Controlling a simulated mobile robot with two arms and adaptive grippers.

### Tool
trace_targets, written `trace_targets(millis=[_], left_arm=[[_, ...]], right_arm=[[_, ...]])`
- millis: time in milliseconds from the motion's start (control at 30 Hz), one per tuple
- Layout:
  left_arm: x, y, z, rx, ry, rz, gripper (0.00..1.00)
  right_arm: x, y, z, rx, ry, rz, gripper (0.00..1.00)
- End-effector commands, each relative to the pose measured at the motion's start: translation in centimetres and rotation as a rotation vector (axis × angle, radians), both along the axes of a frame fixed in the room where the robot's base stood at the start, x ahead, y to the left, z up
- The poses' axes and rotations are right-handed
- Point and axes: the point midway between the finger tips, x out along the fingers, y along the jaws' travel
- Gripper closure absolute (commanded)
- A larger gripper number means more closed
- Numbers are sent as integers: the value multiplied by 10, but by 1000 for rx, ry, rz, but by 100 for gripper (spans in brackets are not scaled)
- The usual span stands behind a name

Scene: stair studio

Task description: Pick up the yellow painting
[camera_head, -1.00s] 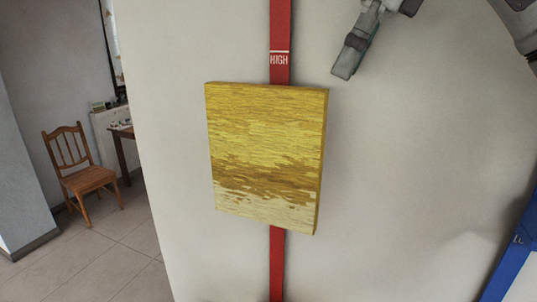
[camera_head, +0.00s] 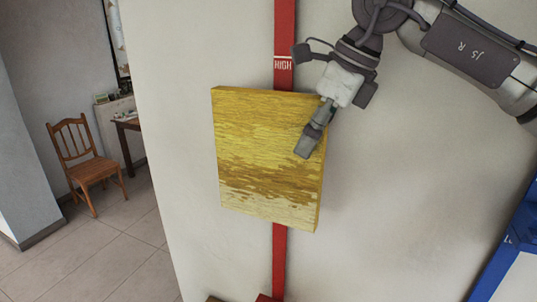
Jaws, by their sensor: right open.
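The yellow painting (camera_head: 262,155) hangs on the pale wall in front of a vertical red strip. It is a thick panel with mottled yellow paint, darker brown-gold patches lower down and a pale bottom band. My right gripper (camera_head: 304,152) comes in from the upper right and overlaps the painting's upper right part in the head view. I see it nearly edge-on, so the gap between its fingers does not show clearly, but it is open and holds nothing. I cannot tell whether it touches the painting. My left gripper is not in view.
The red strip (camera_head: 284,40) marked "HIGH" runs above and below the painting. A blue strip (camera_head: 510,240) is at the lower right. A wooden chair (camera_head: 82,160) and a table (camera_head: 130,124) stand beyond the wall's left edge. The floor between is clear.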

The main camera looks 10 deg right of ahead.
Motion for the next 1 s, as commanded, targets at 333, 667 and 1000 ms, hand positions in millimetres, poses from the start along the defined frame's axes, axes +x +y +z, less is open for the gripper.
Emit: trace_targets(millis=[333, 667, 1000], left_arm=[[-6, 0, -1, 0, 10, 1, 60], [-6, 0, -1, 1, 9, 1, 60], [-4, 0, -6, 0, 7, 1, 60]], right_arm=[[0, 0, 0, -1, -1, 0, 73], [0, 0, 1, 1, -2, 0, 100], [0, 1, 1, 1, -3, -1, 100]])
